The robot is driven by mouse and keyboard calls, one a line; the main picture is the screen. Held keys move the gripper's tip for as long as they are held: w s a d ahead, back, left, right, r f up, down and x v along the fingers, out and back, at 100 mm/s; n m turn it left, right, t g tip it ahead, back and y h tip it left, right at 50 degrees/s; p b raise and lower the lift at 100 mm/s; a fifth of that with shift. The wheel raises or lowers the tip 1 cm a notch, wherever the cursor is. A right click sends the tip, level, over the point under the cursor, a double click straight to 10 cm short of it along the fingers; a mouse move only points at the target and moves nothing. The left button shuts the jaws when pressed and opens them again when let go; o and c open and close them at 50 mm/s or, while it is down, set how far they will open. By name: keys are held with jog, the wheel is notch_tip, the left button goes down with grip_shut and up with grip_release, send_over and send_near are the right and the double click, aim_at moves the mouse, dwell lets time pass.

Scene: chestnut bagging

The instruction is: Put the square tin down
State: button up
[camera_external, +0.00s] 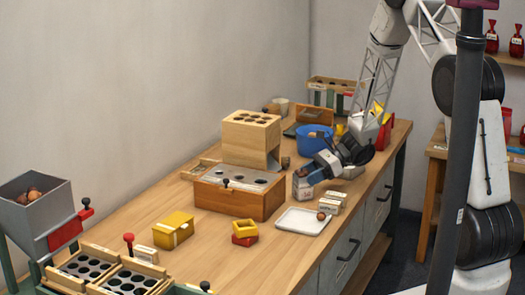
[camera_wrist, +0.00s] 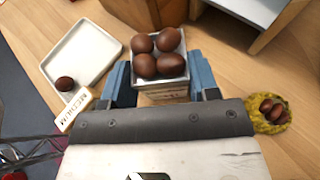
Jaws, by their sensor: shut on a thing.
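The square tin (camera_wrist: 186,79) is light grey and holds several brown chestnuts (camera_wrist: 158,52). It sits upright between my gripper's blue fingers in the wrist view. My gripper (camera_wrist: 160,80) is shut on it, with one finger at each side. In the external view my gripper (camera_external: 304,184) is low over the right part of the wooden table, behind the white tray (camera_external: 290,221).
The white tray (camera_wrist: 82,40) holds one chestnut, with a MEDIUM label block (camera_wrist: 74,113) beside it. A wooden box with holes (camera_external: 240,200) stands to the left, a blue bowl (camera_external: 314,140) behind.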

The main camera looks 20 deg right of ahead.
jog(key=shift+f, duration=0.1)
jog(key=o, duration=1.2)
jog(key=shift+v, duration=6.05)
